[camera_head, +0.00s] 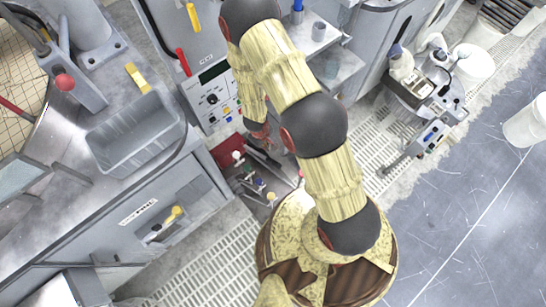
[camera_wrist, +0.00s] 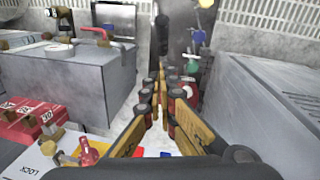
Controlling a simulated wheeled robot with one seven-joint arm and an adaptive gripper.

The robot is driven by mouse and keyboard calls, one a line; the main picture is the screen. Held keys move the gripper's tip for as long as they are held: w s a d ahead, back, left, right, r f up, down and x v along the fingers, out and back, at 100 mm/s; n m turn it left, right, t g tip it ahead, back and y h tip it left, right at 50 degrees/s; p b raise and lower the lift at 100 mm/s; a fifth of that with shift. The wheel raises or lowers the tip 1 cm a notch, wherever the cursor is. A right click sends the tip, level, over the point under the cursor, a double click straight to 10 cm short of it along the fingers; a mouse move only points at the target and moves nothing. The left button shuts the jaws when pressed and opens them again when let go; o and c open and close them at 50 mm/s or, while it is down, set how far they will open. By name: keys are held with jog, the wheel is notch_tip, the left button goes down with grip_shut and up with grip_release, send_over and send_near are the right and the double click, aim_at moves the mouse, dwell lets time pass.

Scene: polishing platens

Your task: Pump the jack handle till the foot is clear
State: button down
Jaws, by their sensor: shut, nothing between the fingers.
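My gripper (camera_wrist: 160,72) is shut and empty, its two orange-and-black fingers meeting in the middle of the wrist view. In the head view my gripper (camera_head: 266,148) is small and partly covered by my arm, low beside the grey cabinet front. A red lever (camera_wrist: 95,31) stands on top of a grey box (camera_wrist: 80,85) left of the fingers, apart from them. A round white gauge (camera_wrist: 58,48) is beside it. I cannot tell whether this lever is the jack handle. I cannot make out the jack's foot in either view.
A red lock board (camera_wrist: 28,125) with tags and a white panel marked LOCK (camera_wrist: 30,165) lie lower left. A grey block (camera_wrist: 255,105) closes in the right side. In the head view a grey tray (camera_head: 135,135) sits on the left bench. Open floor (camera_head: 460,220) lies right.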

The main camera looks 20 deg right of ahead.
jog(key=b, duration=0.9)
send_over(274, 161)
jog(key=a, duration=0.2)
jog(key=f, duration=1.1)
jog(key=shift+w+d+f, duration=0.25)
jog(key=shift+w+f, duration=0.05)
jog(key=shift+w, duration=0.1)
jog(key=shift+s+d+f+b, duration=0.4)
jog(key=shift+s+f, duration=0.1)
jog(key=shift+s, duration=0.05)
jog(key=shift+f, duration=0.1)
